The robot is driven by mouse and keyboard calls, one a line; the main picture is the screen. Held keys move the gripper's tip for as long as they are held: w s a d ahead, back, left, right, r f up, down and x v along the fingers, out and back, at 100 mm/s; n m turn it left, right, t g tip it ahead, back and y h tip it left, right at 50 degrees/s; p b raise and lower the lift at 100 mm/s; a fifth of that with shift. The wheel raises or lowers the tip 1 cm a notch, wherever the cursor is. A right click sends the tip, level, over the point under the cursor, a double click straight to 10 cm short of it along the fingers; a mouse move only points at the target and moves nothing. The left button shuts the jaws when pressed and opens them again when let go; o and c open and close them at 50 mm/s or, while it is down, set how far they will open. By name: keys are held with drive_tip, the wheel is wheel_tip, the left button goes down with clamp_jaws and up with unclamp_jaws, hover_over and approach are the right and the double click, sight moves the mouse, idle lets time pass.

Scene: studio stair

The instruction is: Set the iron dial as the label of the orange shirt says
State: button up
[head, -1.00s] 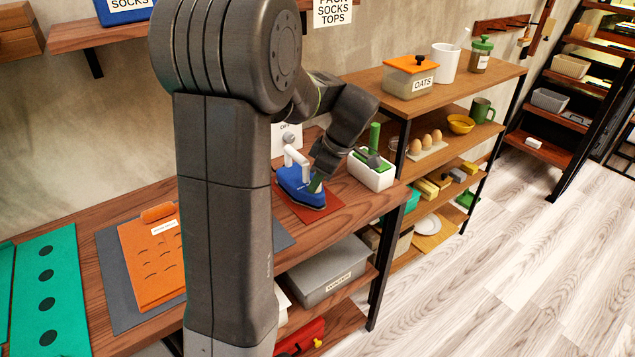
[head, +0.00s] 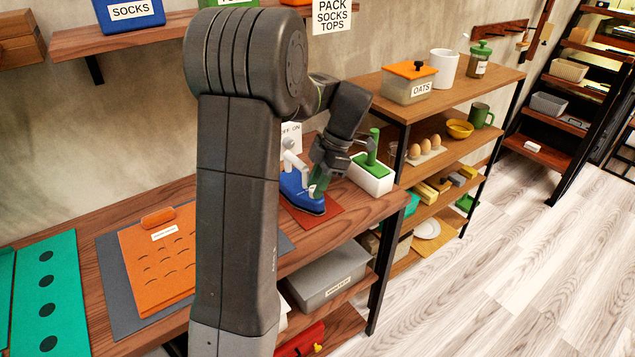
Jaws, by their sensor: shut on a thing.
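The blue iron (head: 296,187) with a white handle stands on a red-brown mat (head: 330,217) on the wooden bench. My gripper (head: 318,187) is at the right side of the iron, its fingertips low against the body. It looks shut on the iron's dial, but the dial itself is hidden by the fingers. The orange shirt (head: 150,275) lies folded on a grey mat at the left. Its white label (head: 164,233) is too small to read.
A white planter-like box with a green handle (head: 370,175) stands close to the right of my gripper. An OFF ON panel (head: 291,135) is behind the iron. A grey bin (head: 325,275) sits on the shelf below.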

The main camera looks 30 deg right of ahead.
idle(0.5)
drive_tip(key=o, duration=1)
